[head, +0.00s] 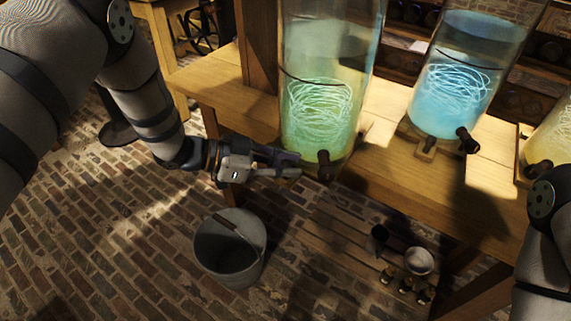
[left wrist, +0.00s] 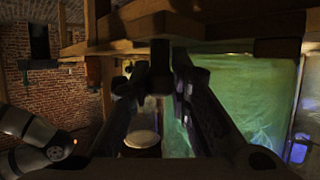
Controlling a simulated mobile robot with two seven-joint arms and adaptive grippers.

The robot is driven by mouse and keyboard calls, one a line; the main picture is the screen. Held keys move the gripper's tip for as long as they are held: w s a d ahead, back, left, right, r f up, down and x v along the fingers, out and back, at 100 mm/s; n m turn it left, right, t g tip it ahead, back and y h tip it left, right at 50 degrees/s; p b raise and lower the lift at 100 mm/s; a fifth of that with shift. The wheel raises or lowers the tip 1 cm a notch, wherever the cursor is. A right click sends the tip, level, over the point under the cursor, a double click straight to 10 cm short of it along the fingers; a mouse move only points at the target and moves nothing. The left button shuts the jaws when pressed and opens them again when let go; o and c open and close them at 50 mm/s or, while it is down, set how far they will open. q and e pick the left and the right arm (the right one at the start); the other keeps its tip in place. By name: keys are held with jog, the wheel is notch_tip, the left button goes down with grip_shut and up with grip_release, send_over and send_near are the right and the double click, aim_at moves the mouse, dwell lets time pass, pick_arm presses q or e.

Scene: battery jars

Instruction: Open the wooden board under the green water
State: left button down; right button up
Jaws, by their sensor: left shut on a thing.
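The jar of green liquid (head: 320,90) stands on the wooden bench, and its green side also fills the right of the left wrist view (left wrist: 240,85). A small dark wooden piece (head: 323,168) sticks out at the front of its base. My left gripper (head: 292,164) reaches in from the left at the jar's base, next to this piece. In the left wrist view its two fingers stand on either side of a dark upright part (left wrist: 160,68), which seems to be this wooden piece. The exact contact is hard to see. My right gripper is out of view.
A metal bucket (head: 229,249) stands on the brick floor below the left gripper. A blue jar (head: 455,85) and a yellow jar (head: 553,140) stand further right on the bench (head: 400,185). Small items, including a pale cup (head: 419,261), sit on a low slatted shelf (head: 335,240).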

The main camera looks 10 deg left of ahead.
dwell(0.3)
pick_arm(q)
jog(key=c, duration=1.8)
grip_release()
jog(key=v, duration=1.2)
jog(key=shift+f, duration=0.1)
